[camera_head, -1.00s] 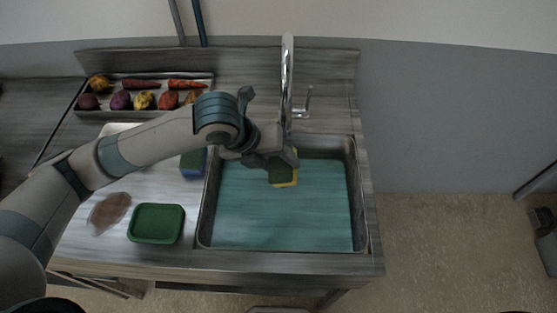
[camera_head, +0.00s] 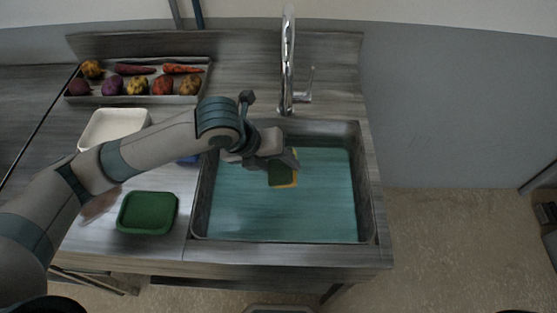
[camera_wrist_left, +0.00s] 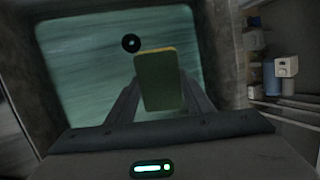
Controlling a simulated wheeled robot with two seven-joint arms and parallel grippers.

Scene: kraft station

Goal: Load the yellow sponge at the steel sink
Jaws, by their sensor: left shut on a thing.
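The sponge (camera_head: 282,174), dark green on its broad face with yellow edges, is in my left gripper (camera_head: 287,160) over the steel sink (camera_head: 199,215). In the left wrist view the sponge (camera_wrist_left: 160,80) stands between the two fingers of my left gripper (camera_wrist_left: 158,98), which is shut on it. The sink holds teal water (camera_head: 322,205). I cannot tell whether the sponge's lower edge touches the water. In the left wrist view a dark round drain (camera_wrist_left: 131,43) shows beside the sponge. My right gripper is not in view.
A faucet (camera_head: 287,70) stands behind the sink. A green tray (camera_head: 148,213) and a white container (camera_head: 108,128) are on the counter to the left. A metal tray (camera_head: 137,99) of vegetables lies at the back left. A blue item (camera_head: 187,159) is partly hidden by my arm.

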